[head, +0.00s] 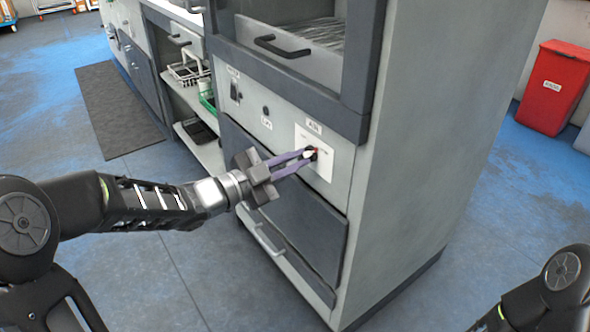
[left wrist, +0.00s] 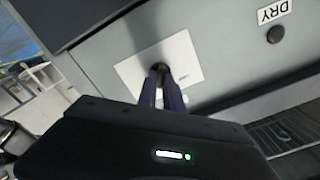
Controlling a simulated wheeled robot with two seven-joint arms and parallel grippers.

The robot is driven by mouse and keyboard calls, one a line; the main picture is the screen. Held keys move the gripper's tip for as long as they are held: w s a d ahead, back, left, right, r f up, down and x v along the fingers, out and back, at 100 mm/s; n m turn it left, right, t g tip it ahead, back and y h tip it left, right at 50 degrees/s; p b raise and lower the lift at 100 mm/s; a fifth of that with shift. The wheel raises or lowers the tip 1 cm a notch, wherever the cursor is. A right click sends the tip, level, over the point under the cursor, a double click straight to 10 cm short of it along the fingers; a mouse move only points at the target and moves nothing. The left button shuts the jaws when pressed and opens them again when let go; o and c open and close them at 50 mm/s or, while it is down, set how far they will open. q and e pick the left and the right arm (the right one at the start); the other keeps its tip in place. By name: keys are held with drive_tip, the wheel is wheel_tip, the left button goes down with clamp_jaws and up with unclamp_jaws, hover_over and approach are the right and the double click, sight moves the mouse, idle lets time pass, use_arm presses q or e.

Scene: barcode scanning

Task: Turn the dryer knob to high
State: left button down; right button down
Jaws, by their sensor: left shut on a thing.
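The dryer knob (head: 311,153) is a small dark knob on a white plate (head: 325,162) on the cabinet's front panel, below a label. My left gripper (head: 308,154) reaches it from the left with its purple fingers shut on it. In the left wrist view the fingers (left wrist: 163,72) close around the knob, hiding most of it in front of the white plate (left wrist: 183,60). The knob's exact angle cannot be read. Only part of my right arm shows at the lower right; its gripper is out of frame.
Left of the plate are a small round button (head: 265,110) and a dark switch (head: 236,92). A drawer handle (head: 268,240) sticks out below my left gripper. A red bin (head: 554,88) stands at the right. The blue floor in front is open.

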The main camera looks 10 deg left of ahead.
use_arm(q)
drive_tip(key=shift+f+m+b, duration=0.1)
drive_tip(key=shift+m+b, duration=0.35)
drive_tip(key=shift+m, duration=0.15)
drive_tip(key=c, duration=1.5)
unclamp_jaws()
drive_tip(key=p+v, duration=0.2)
drive_tip(key=v, duration=0.6)
